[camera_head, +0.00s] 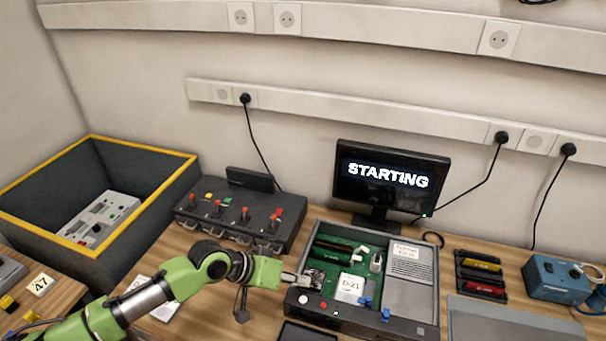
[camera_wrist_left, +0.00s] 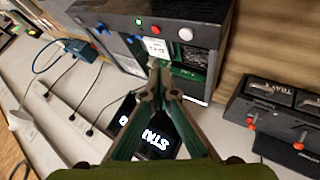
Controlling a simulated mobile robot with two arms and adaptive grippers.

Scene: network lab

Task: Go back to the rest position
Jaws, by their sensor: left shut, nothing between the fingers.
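My left gripper (camera_head: 301,280) is at the left front edge of an open grey case (camera_head: 425,300) with a green board inside. In the left wrist view the two fingers (camera_wrist_left: 157,72) come together at their tips with nothing between them. The tips show over the case's front panel and board, near a red button (camera_wrist_left: 157,32); whether they touch is unclear. My left arm reaches in from the lower left in the head view. My right gripper does not show.
Behind the case a monitor (camera_head: 390,182) reads "STARTING". A black switch box (camera_head: 240,208) with red levers stands left of the case, and a yellow-rimmed bin (camera_head: 140,230) farther left. A battery tray (camera_head: 480,275) and a blue box (camera_head: 553,279) stand to the right.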

